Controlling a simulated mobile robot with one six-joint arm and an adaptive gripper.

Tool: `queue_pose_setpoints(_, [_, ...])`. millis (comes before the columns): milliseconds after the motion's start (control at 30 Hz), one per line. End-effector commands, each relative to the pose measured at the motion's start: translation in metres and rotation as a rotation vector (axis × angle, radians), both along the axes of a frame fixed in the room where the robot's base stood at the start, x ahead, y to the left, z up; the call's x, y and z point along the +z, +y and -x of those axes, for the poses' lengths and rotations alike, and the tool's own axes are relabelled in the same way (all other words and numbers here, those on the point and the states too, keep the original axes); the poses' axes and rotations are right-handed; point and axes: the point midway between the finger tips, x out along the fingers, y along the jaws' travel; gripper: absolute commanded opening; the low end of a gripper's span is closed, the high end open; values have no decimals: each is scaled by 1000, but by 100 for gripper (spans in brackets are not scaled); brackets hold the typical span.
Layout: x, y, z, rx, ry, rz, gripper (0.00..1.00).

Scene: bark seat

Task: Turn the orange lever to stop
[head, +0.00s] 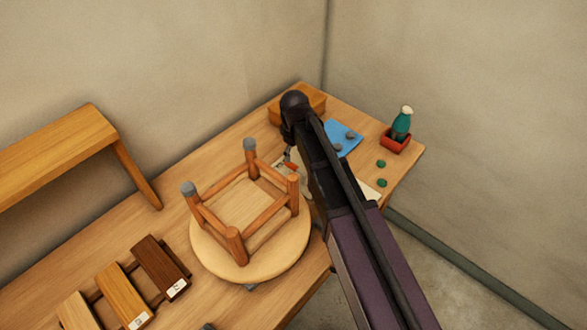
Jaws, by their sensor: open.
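A small orange-red piece (291,166), which looks like the lever, shows just left of my arm, behind the upturned stool. Most of it and its base are hidden, so I cannot tell which way it points. A pale card or plate (279,164) lies around it, partly covered. My gripper (288,155) hangs below the dark wrist, open, close above the orange piece. I cannot tell whether they touch.
An upturned round stool (208,248) stands on the wooden table (222,307), left of my arm. Wood samples (161,267) lie front left. A wooden box (318,101), blue cloth (336,129) and red tray (394,146) holding a green bottle (401,125) stand behind.

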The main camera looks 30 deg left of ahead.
Motion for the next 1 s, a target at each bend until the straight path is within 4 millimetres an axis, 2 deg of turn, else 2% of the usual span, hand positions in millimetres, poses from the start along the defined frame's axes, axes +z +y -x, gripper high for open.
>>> queue_pose_setpoints(33, [-8,0,0,0,0,0,64])
queue_pose_setpoints(600, [-50,0,0,0,0,0,64])
queue_pose_setpoints(1000, [-60,0,0,0,0,0,64])
